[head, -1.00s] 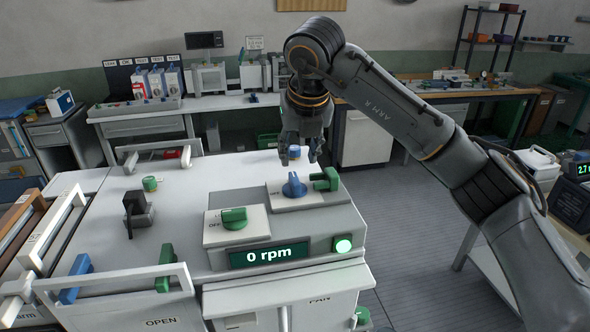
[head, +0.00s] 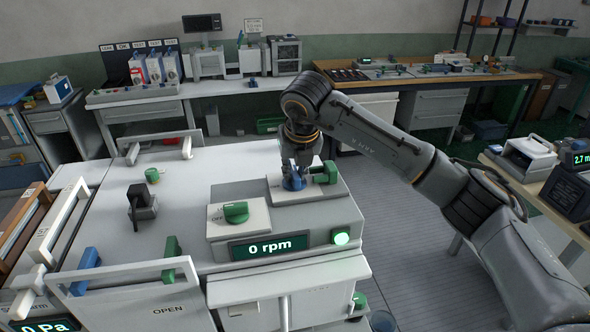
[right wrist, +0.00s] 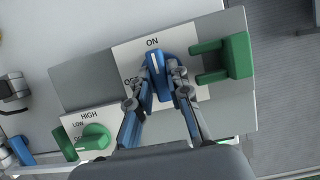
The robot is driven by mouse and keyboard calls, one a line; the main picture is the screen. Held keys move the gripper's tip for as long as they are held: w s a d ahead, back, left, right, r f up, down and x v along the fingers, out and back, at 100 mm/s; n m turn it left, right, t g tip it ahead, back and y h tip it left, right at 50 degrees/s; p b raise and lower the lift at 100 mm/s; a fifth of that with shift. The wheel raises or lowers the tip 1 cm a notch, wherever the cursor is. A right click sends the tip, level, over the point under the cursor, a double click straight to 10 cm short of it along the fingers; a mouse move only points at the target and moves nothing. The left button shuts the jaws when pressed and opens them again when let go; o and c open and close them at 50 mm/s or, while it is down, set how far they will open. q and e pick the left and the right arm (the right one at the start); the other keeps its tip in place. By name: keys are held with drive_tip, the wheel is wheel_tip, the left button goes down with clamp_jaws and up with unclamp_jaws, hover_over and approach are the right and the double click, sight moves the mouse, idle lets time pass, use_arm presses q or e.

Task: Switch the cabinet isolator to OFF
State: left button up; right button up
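The cabinet isolator is a blue knob (head: 293,178) on a pale plate at the back of the cabinet top. In the right wrist view its blue handle (right wrist: 184,92) has a white line pointing to the ON label, with the OFF label to the left. My right gripper (head: 294,172) is down over the knob. In the right wrist view its fingers (right wrist: 162,72) lie along both sides of the handle and look closed on it; they partly hide the plate and the OFF label. My left gripper is out of view.
A green U-shaped piece (right wrist: 238,57) stands close to the right of the isolator. A green selector (head: 236,212) marked LOW and HIGH sits nearer, above the "0 rpm" display (head: 268,248) and a lit green lamp (head: 341,237). A black switch (head: 139,204) stands at left.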

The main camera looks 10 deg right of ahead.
clamp_jaws()
